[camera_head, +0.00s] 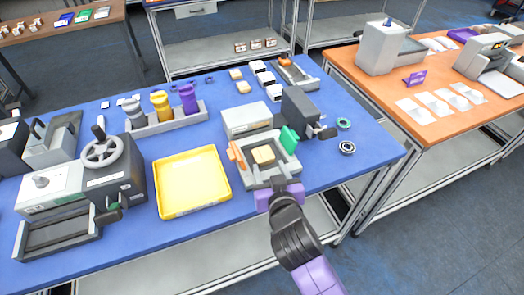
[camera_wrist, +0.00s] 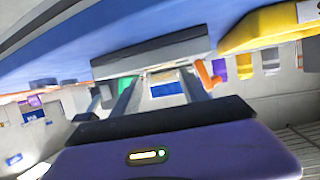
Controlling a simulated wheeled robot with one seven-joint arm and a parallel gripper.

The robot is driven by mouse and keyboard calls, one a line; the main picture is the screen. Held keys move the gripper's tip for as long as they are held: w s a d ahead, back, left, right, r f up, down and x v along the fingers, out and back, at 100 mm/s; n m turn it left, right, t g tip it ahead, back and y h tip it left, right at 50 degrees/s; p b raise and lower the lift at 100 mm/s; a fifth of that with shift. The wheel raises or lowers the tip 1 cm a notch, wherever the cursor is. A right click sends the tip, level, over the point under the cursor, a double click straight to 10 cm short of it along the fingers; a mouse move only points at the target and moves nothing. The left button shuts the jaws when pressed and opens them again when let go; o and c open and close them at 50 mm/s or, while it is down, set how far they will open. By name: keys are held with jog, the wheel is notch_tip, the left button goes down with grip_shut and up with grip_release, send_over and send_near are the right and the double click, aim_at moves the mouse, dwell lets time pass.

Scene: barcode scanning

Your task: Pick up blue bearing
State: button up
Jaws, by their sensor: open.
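On the right part of the blue table (camera_head: 330,175), a teal-green ring (camera_head: 344,123) lies near the table's right side. A dark and silver ring-shaped bearing (camera_head: 347,148) lies in front of it. No ring reads as clearly blue, so I cannot tell which is the blue bearing. My gripper (camera_head: 279,188) is at the table's front edge, by a grey fixture (camera_head: 288,173), left of and nearer than both rings. In the wrist view my gripper (camera_wrist: 160,92) shows two spread fingers with nothing held between them. Neither ring is clear in the wrist view.
A yellow tray (camera_head: 193,212) is left of the grey fixture, which carries a tan block (camera_head: 263,155) and a green part (camera_head: 289,139). A dark machine (camera_head: 301,112) stands behind. An orange table (camera_head: 385,93) is at right. Some blue surface around the rings is clear.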

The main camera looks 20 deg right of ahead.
aim_at(263, 153)
jog(key=p+x, duration=0.1)
jog(key=x, duration=0.2)
jog(key=shift+w, duration=0.2)
jog(key=shift+p+x, duration=0.4)
jog(key=shift+x, duration=1.55)
jog(key=shift+f, duration=0.15)
jog(key=c, duration=0.9)
grip_shut()
